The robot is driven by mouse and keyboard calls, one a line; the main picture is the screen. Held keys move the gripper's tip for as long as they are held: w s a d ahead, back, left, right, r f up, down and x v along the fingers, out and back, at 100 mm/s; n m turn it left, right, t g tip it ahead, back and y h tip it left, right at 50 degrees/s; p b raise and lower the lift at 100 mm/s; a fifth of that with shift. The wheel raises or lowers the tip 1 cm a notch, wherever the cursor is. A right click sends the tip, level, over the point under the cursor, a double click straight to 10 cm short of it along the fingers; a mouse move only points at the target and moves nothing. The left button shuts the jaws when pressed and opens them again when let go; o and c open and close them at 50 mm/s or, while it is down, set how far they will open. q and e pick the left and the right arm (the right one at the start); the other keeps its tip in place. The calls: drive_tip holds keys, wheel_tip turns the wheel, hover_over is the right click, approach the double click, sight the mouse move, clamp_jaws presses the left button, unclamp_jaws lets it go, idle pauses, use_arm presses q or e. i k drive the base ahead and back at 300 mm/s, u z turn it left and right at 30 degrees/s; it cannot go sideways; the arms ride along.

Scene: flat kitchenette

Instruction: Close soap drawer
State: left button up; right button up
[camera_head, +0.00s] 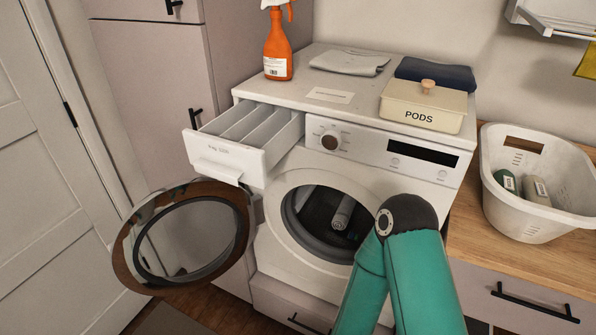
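The soap drawer (228,163) is pulled out at the upper left of the white washing machine (374,138). Its white front stands well forward of the machine, and its open compartments show from above. The machine's round door (190,240) is swung wide open to the left, below the drawer. A bent teal arm of mine rises from the bottom edge in front of the machine's right side. Neither of my grippers shows, and no gripper is seen touching the drawer.
An orange spray bottle (277,50), folded grey cloth (349,62), dark folded cloth (436,73) and PODS box (422,105) sit on the machine. A white laundry basket (535,180) stands on the wooden counter (480,250). The space before the drawer front is clear.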

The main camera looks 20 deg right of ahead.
sight(243, 144)
drive_tip(key=z, duration=0.05)
drive_tip(key=k, duration=1)
drive_tip(key=u, duration=0.8)
drive_tip(key=i, duration=0.95)
drive_tip(key=z, duration=0.15)
